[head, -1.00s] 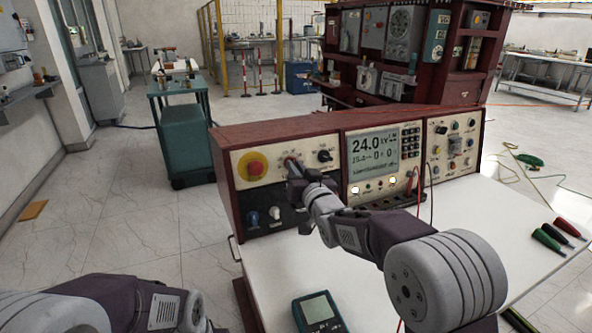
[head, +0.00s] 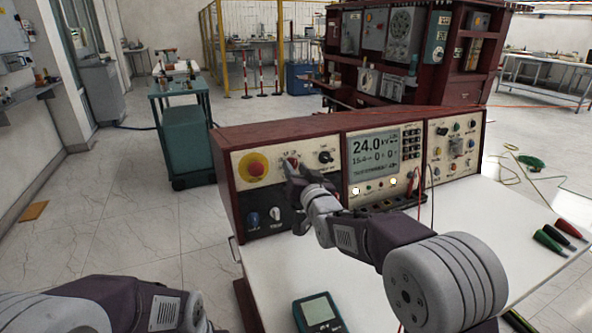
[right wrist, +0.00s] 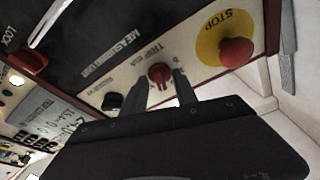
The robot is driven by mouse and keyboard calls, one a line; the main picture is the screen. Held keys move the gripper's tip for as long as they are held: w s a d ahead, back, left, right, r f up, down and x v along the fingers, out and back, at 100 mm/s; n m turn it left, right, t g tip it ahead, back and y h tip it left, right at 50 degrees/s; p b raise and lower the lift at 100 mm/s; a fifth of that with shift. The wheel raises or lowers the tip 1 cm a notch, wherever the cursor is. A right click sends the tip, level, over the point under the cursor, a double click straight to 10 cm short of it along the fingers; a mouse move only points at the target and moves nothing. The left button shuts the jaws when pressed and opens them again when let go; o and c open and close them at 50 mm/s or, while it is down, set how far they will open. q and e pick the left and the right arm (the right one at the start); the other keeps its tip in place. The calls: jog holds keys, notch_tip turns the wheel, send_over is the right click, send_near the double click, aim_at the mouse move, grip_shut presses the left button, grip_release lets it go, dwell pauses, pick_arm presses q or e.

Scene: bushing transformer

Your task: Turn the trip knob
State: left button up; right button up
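The trip knob is a small red knob on the cream upper panel of the test console, right of the yellow-and-red stop button (head: 254,167). In the right wrist view the trip knob (right wrist: 160,75) sits between the two fingertips, under its TRIP label. My right gripper (right wrist: 162,84) is at the panel with its fingers closed on the knob's sides. In the head view my right gripper (head: 292,168) partly covers the knob. My left arm (head: 130,305) is at the bottom left; its gripper is not clearly seen.
The console screen (head: 373,155) shows 24.0 kV. A black knob (head: 325,157) is right of the trip knob. The red stop button (right wrist: 236,52) is close beside my right gripper. A handheld meter (head: 319,312) lies on the white tabletop (head: 470,215).

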jog(key=v, duration=0.9)
jog(key=shift+p, duration=0.3)
